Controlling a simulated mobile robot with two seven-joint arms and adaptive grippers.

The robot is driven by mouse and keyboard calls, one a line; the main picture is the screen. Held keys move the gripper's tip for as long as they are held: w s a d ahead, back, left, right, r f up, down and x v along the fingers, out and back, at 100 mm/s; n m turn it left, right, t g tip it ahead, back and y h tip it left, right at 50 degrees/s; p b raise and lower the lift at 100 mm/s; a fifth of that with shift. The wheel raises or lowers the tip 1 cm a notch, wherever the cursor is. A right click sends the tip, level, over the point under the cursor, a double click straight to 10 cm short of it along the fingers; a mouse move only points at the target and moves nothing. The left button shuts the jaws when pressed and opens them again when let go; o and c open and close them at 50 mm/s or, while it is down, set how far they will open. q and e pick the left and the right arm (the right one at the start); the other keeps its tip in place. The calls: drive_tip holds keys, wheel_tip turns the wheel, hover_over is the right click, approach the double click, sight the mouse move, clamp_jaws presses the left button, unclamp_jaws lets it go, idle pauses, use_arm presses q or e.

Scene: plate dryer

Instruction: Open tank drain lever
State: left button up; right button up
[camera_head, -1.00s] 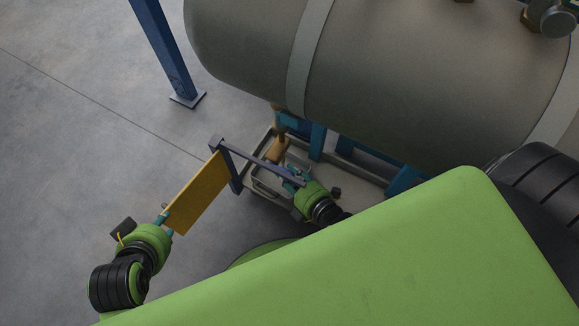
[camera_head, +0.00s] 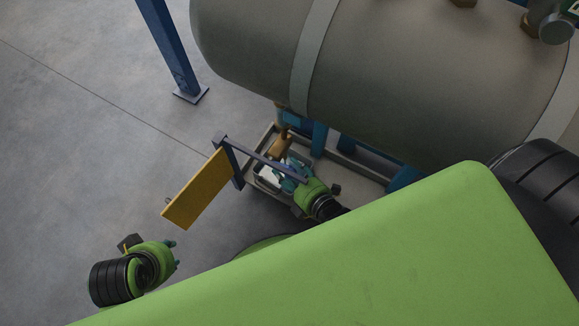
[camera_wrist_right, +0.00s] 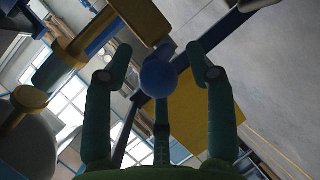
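The grey tank (camera_head: 400,85) lies across the top of the head view. Below it is a brass-coloured drain fitting (camera_head: 280,146), partly hidden by a dark rail. In the right wrist view, a round blue knob (camera_wrist_right: 158,78) sits below a brass-yellow block (camera_wrist_right: 143,18); it may be the lever's end. My right gripper (camera_wrist_right: 163,68) is open, with its green fingers spread on either side of the knob and a visible gap to each. It also shows under the tank in the head view (camera_head: 294,180). My left gripper (camera_head: 176,254) is open and empty at lower left.
A yellow panel (camera_head: 196,190) hangs from a dark blue frame (camera_head: 232,165), between my left gripper and the tank. A grey tray (camera_head: 265,181) lies below the fitting. A blue post (camera_head: 172,55) stands at upper left. The floor at left is clear.

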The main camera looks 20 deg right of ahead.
drive_tip(key=v, duration=1.2)
